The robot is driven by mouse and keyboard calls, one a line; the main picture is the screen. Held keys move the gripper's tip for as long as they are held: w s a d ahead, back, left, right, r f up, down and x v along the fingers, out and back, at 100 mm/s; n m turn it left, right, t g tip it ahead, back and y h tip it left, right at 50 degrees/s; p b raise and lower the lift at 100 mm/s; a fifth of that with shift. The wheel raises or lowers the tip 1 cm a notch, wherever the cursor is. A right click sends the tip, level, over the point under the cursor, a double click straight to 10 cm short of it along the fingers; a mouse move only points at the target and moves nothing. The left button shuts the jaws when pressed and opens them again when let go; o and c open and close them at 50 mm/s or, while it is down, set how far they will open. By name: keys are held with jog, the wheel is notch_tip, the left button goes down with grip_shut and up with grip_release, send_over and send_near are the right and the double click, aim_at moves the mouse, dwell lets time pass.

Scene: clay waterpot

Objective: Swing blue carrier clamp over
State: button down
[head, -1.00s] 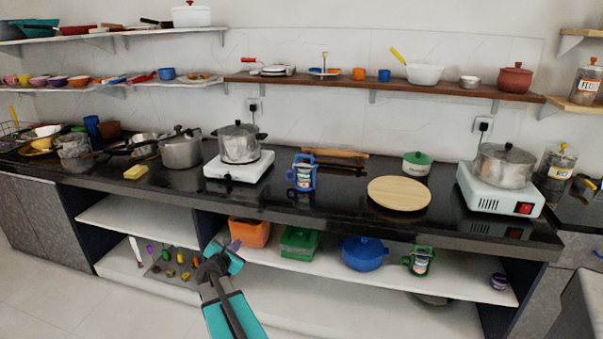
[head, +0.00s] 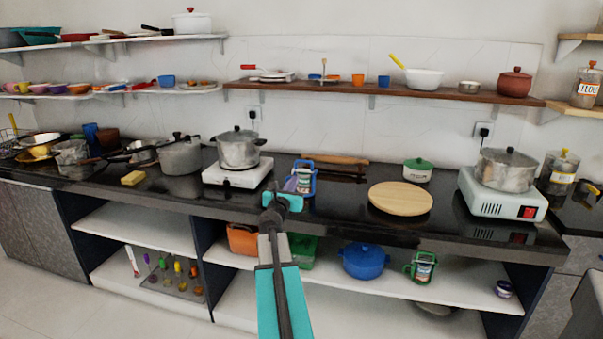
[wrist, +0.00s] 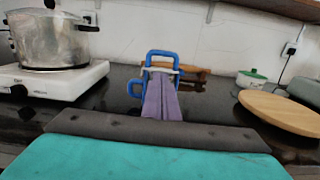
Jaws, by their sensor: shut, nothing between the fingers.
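The blue carrier (head: 308,180) stands upright on the black counter, right of the left stove, with a jar inside its frame. In the wrist view the blue carrier (wrist: 163,62) is straight ahead, with its top handle loop, a left side handle and a pale clamp bar (wrist: 162,71) across it. My gripper (head: 290,184) is shut and empty just in front of the carrier. Its purple fingers (wrist: 161,100) overlap the carrier's middle in the wrist view and hide most of the jar. I cannot tell whether they touch it.
A pot on a white stove (head: 238,172) stands close on the left. A rolling pin (head: 335,160) lies behind the carrier. A round wooden board (head: 400,198) lies to the right. A green carrier (head: 421,267) stands on the shelf below the counter's front edge.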

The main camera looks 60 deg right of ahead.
aim_at(301, 176)
jog(key=shift+d, duration=0.1)
dwell(0.3)
jog(key=shift+x, duration=4.95)
